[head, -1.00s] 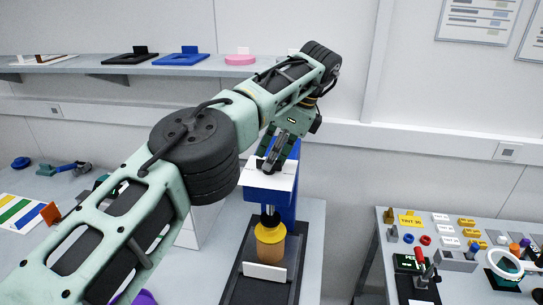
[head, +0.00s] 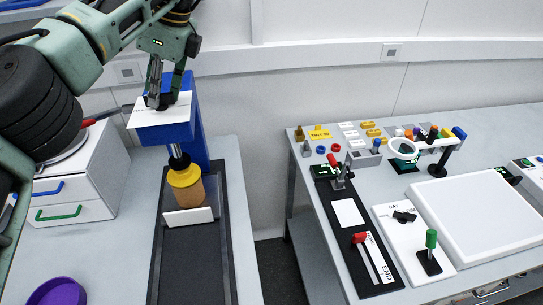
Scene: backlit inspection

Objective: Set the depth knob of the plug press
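The plug press has a blue head (head: 162,133) with a white plate (head: 140,117) on top. Below its dark ram stands a jar-like plug (head: 187,190) with a yellow top and amber body, behind a blank white card (head: 188,216). My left gripper (head: 160,101) points down from above, its fingertips at the top plate. The depth knob cannot be told apart from the dark fingertips and is likely hidden by them. I cannot tell whether the fingers are closed on it. My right gripper is out of view.
A white drawer unit (head: 75,190) stands left of the press and a purple bowl (head: 58,292) lies in front. Beyond a floor gap, the right bench holds a white panel (head: 480,222), a red-handled lever (head: 335,162), a green-topped lever (head: 431,240) and several small blocks.

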